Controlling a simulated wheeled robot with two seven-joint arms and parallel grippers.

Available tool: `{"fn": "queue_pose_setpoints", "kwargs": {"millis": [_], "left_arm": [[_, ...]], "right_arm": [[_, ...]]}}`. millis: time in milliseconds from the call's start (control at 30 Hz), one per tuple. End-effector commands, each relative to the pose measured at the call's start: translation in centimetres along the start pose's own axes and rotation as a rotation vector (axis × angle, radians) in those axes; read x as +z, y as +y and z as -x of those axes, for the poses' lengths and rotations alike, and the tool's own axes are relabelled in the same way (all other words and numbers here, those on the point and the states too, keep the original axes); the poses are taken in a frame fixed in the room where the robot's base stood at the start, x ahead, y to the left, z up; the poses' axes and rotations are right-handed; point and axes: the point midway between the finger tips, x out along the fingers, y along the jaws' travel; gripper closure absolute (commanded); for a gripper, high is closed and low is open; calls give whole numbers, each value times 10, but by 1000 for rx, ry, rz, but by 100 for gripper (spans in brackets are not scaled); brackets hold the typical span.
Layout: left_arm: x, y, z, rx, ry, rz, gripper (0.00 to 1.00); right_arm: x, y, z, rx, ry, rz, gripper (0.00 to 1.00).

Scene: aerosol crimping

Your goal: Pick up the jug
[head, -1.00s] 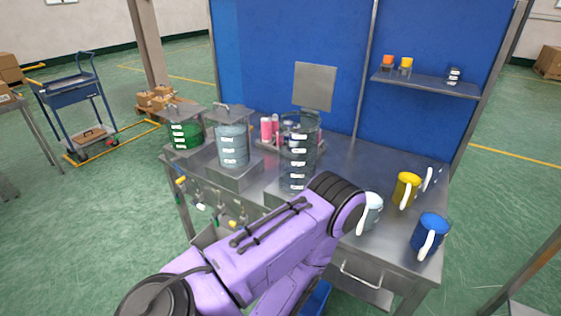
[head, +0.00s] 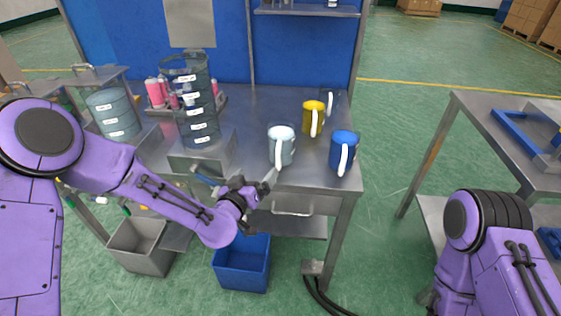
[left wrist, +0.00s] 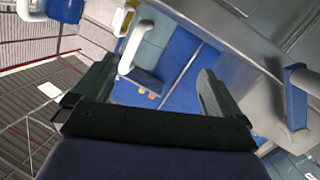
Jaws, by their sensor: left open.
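Several jugs with white handles stand on the steel workbench (head: 265,105). The nearest to my left gripper is a pale blue jug (head: 289,150). A yellow jug (head: 311,117) stands behind it, and a blue jug (head: 350,141) stands to its right. A dark clear jug (head: 328,97) is at the back. My left gripper (head: 252,183) is open and empty at the bench's front edge, left of and below the pale jug. In the left wrist view, the pale jug's white handle (left wrist: 135,45) shows beyond the spread fingers, apart from them. My right gripper is out of view.
A tall clear tank (head: 192,100) with labels stands on a metal block left of the jugs. A blue bin (head: 243,262) and a grey bin (head: 138,245) are below. Another table (head: 490,130) is at right.

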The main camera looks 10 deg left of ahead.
Motion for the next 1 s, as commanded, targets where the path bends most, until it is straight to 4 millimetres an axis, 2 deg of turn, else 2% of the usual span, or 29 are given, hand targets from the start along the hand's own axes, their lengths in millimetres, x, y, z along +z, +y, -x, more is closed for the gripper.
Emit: {"fn": "queue_pose_setpoints", "kwargs": {"millis": [33,100,200,400,567,700,800,1000], "left_arm": [[-27,15,-12,55,86,-108,0],[-39,25,-16,91,133,-238,0],[-40,27,-20,91,139,-314,0],[-44,31,-56,89,136,-322,0],[-48,33,-74,90,134,-321,0],[-57,34,-98,88,133,-320,0],[-56,35,-112,89,132,-320,0],[-55,35,-118,90,131,-319,0]], "right_arm": [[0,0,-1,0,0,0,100],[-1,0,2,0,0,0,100],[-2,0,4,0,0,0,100],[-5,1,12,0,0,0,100],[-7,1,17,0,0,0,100],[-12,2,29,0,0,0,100],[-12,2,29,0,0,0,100],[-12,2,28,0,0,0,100]]}}
